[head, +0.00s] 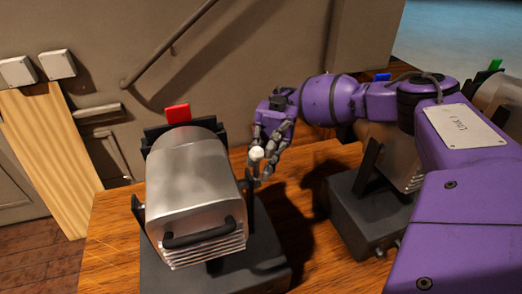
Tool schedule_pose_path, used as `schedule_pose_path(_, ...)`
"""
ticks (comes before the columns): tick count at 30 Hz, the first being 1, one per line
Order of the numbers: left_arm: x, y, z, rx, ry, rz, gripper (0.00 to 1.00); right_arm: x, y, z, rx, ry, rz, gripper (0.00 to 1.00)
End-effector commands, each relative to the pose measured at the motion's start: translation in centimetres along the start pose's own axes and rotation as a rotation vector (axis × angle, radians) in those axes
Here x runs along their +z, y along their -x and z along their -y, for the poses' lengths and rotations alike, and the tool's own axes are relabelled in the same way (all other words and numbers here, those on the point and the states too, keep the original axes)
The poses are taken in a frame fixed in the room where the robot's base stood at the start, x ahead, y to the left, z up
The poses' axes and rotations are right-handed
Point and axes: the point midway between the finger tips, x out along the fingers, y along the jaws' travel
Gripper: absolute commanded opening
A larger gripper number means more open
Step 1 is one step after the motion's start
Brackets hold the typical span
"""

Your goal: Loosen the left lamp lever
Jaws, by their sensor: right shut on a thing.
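The left lamp (188,180) is a silver metal housing with a black front handle and a red tab (178,114) on top. It stands on a dark base on the wooden desk. Its lever, with a pale round knob (257,154), is on the lamp's right side by the black bracket. My right gripper (262,168) points down there, its fingers shut on the lever at the knob. The fingers partly hide the lever. My left gripper is out of view.
A second lamp (395,155) with a blue tab stands to the right, partly behind my purple right arm. Another lamp (500,100) with a green tab is at the right edge. Bare desk (295,215) lies between the first two lamps. A handrail (170,45) runs along the back wall.

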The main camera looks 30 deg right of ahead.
Motion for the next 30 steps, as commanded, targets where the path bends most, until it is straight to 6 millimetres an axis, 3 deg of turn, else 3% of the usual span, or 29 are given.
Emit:
schedule_pose_path(5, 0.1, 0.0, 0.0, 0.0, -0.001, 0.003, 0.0, 0.3, -0.1, 0.0, 0.0, -0.006, 0.002, 0.0)
schedule_pose_path(6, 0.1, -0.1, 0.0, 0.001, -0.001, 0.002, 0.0, 0.3, -0.1, 0.0, 0.0, -0.006, 0.002, 0.19)
schedule_pose_path(9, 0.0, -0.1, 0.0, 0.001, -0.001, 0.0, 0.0, 0.3, -0.1, 0.0, 0.0, -0.005, 0.002, 0.31)
schedule_pose_path(20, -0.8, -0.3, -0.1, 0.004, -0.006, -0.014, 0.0, -0.3, 0.0, 0.0, -0.001, 0.0, 0.001, 0.31)
schedule_pose_path(30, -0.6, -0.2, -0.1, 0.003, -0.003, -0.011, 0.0, -6.1, -0.6, -0.4, -0.002, 0.0, 0.003, 0.31)
